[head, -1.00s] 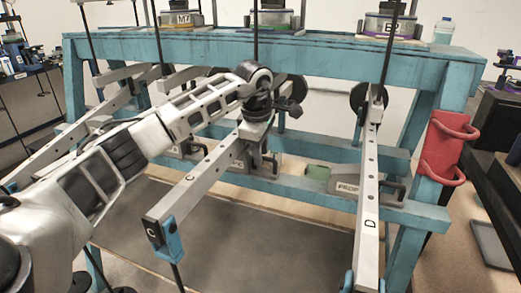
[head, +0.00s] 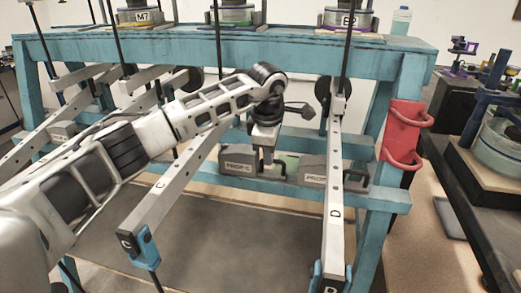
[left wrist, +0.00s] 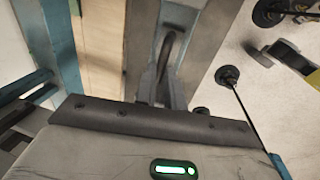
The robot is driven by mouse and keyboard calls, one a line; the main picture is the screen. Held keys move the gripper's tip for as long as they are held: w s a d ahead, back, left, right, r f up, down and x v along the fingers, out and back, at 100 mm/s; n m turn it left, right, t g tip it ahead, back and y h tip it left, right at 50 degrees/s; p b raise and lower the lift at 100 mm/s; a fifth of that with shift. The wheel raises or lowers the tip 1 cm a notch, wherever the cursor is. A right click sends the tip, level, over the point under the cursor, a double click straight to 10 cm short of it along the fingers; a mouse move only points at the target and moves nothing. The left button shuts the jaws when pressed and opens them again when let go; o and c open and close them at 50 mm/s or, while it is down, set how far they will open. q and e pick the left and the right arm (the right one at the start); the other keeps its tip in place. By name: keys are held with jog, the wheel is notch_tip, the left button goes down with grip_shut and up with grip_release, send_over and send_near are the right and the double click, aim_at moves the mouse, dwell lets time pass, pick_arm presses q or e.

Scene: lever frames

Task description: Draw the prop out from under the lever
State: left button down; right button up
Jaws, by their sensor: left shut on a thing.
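The grey prop labelled PROP C (head: 238,167) is at the lower blue rail in the head view, to the right of lever C (head: 172,194) and apart from it in the picture. My left gripper (head: 267,156) points down at the prop's right end, shut on its handle. In the left wrist view the gripper's fingers (left wrist: 162,95) meet at a dark curved handle (left wrist: 173,52) over a grey surface. I cannot tell whether the prop touches the rail. Lever C slopes toward me, with a blue clip at its end. My right gripper is out of view.
PROP D (head: 318,173) sits close to the right, beside lever D (head: 335,200). A blue frame (head: 300,45) spans the scene, with a red bracket (head: 403,135) on its right post. A dark mat (head: 225,240) lies below. More levers stand left, behind my arm.

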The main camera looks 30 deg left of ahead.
pick_arm(q)
jog(key=shift+d, duration=0.25)
jog(key=c, duration=1.5)
grip_release()
jog(key=shift+d, duration=0.1)
jog(key=shift+r, duration=0.25)
jog(key=s+r, duration=0.1)
jog(key=r, duration=0.4)
jog(key=s+r, duration=0.1)
jog(key=r, duration=0.4)
jog(key=s+r, duration=0.1)
jog(key=r, duration=0.4)
jog(key=shift+d+r, duration=0.1)
jog(key=shift+d, duration=0.2)
